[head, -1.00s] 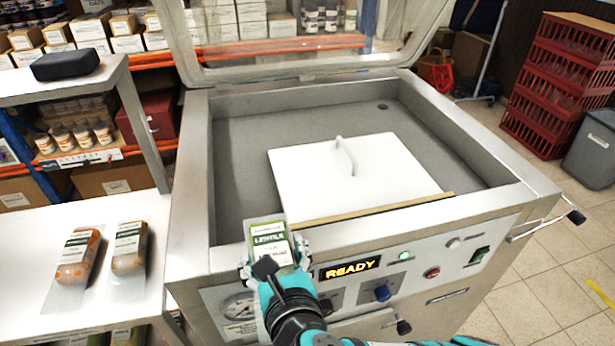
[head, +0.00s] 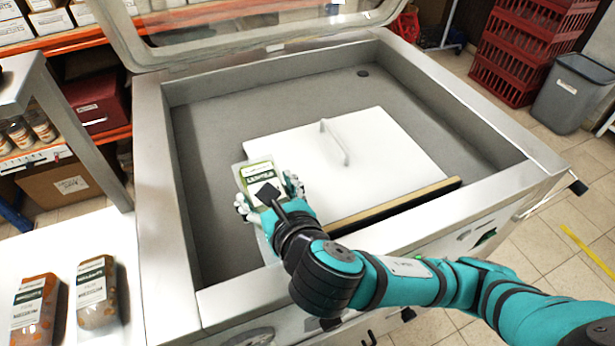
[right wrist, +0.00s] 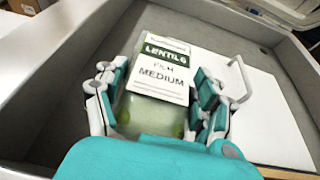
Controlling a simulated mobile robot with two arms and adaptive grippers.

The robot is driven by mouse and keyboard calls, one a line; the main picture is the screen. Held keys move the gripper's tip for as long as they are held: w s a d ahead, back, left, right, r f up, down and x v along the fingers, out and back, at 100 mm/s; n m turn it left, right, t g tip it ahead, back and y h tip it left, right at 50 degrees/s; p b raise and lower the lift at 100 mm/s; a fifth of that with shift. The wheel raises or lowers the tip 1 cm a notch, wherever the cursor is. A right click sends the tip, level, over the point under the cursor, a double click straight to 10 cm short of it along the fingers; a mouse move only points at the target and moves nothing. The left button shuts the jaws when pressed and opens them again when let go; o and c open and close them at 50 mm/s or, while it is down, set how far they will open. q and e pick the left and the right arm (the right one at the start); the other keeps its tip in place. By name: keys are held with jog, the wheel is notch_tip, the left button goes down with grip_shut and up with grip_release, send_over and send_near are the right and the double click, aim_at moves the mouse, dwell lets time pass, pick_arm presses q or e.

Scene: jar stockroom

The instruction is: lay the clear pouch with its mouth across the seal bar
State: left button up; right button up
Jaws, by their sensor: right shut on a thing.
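The clear pouch (head: 261,174), with a green and white lentils label, is in my right gripper (head: 268,193). The right wrist view shows it (right wrist: 158,62) between the fingers on both sides, with green contents low in it. The gripper is over the left part of the open chamber, at the left edge of the white plate. The seal bar (head: 410,203), a tan strip with a dark front, runs along the plate's front edge. Its left end is hidden behind my arm, so I cannot tell if the pouch touches it. My left gripper is not in view.
The white plate (head: 360,150) has an upright wire handle (head: 337,143). Steel chamber walls (head: 153,150) surround it, and the clear lid (head: 250,25) stands raised behind. Two filled packs (head: 97,295) lie on the side table at left. The chamber floor behind the plate is clear.

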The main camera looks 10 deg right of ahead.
jog(key=w+d, duration=0.1)
jog(key=d, duration=0.1)
jog(key=w+d, duration=0.2)
jog(key=d, duration=0.1)
jog(key=w+d, duration=0.2)
jog(key=d, duration=0.1)
jog(key=shift+w+f+p, duration=0.2)
jog(key=shift+f+p, duration=0.15)
jog(key=shift+f, duration=0.05)
jog(key=f, duration=0.3)
jog(key=shift+w+d, duration=0.15)
jog(key=shift+d, duration=0.15)
jog(key=shift+f, duration=0.3)
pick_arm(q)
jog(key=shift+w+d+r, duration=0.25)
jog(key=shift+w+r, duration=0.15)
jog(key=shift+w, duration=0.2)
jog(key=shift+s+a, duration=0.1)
pick_arm(e)
jog(key=shift+f, duration=0.1)
jog(key=shift+f, duration=0.5)
jog(key=o, duration=1.4)
